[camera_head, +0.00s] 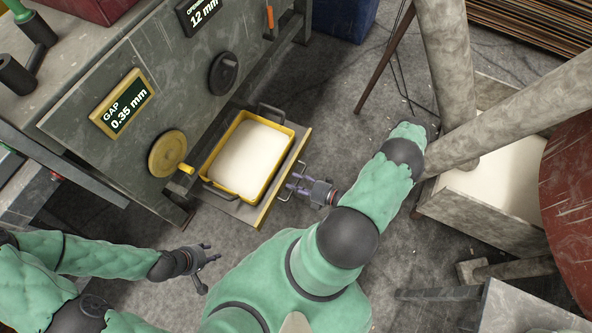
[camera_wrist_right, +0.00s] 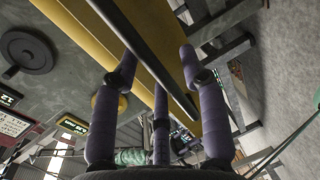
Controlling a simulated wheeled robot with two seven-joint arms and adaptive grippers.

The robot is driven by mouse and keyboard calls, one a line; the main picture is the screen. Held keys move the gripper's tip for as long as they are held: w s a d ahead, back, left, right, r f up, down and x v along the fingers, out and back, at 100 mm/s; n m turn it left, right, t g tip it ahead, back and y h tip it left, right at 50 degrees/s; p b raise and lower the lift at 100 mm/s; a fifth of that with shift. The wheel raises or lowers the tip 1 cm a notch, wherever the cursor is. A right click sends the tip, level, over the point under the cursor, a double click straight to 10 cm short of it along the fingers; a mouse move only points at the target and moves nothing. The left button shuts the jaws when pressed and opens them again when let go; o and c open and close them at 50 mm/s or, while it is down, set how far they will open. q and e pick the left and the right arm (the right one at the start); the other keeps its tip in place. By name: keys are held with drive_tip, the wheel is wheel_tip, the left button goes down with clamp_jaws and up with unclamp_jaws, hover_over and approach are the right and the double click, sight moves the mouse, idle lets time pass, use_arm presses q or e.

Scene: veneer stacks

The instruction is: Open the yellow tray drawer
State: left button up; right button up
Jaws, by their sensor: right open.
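The yellow tray drawer (camera_head: 270,203) stands out from the front of the grey machine, so the yellow tray (camera_head: 212,167) of white material in it shows from above. A thin metal handle (camera_head: 281,197) sits on its outer face. My right gripper (camera_head: 292,183) is open at this handle, with its fingers pointing at the drawer front. In the right wrist view the dark handle bar (camera_wrist_right: 158,72) runs slantwise between the spread purple fingers (camera_wrist_right: 160,85); I cannot tell if they touch it. My left gripper (camera_head: 207,258) is open and empty, low over the floor.
The machine front carries a gap display (camera_head: 122,103), a yellow handwheel (camera_head: 167,154) and a black knob (camera_head: 223,73). A bin (camera_head: 490,195) of white material and pale pipes stand at the right. Grey floor is free in front of the drawer.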

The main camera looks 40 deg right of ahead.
drive_tip(key=v, duration=1.1)
drive_tip(key=shift+s, duration=0.4)
drive_tip(key=shift+d, duration=0.15)
